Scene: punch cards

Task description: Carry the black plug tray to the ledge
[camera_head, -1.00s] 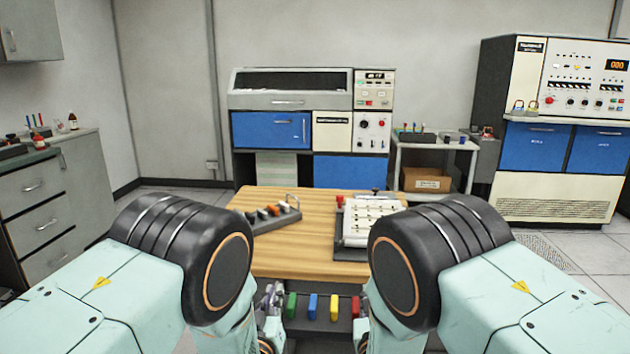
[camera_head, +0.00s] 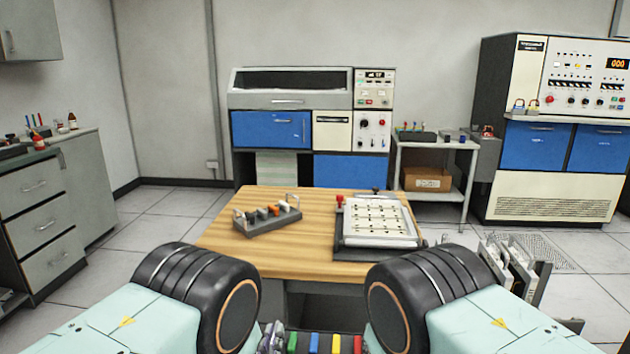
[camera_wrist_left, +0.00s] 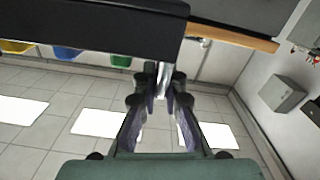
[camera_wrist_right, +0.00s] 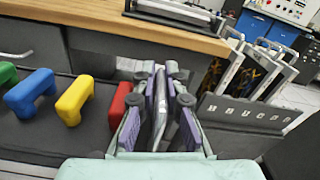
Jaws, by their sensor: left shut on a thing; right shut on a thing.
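The black plug tray (camera_wrist_right: 88,84) carries a row of coloured plugs: green, blue, yellow and red in the right wrist view. It shows at the bottom of the head view (camera_head: 325,352), between my two arms. My left gripper (camera_wrist_left: 160,88) is shut on a metal handle at one end of the tray; the tray's dark underside or side fills the top of the left wrist view (camera_wrist_left: 90,25). My right gripper (camera_wrist_right: 160,72) is shut on the handle at the other end, beside the red plug. I cannot tell which surface is the ledge.
A wooden table (camera_head: 225,245) stands ahead, bearing a grey plug rack (camera_head: 262,226) and a black-framed card board (camera_head: 378,253). A bin with upright frames (camera_wrist_right: 250,115) stands at the right. A cart (camera_head: 435,192) and blue-fronted machines line the back. Floor is free at left.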

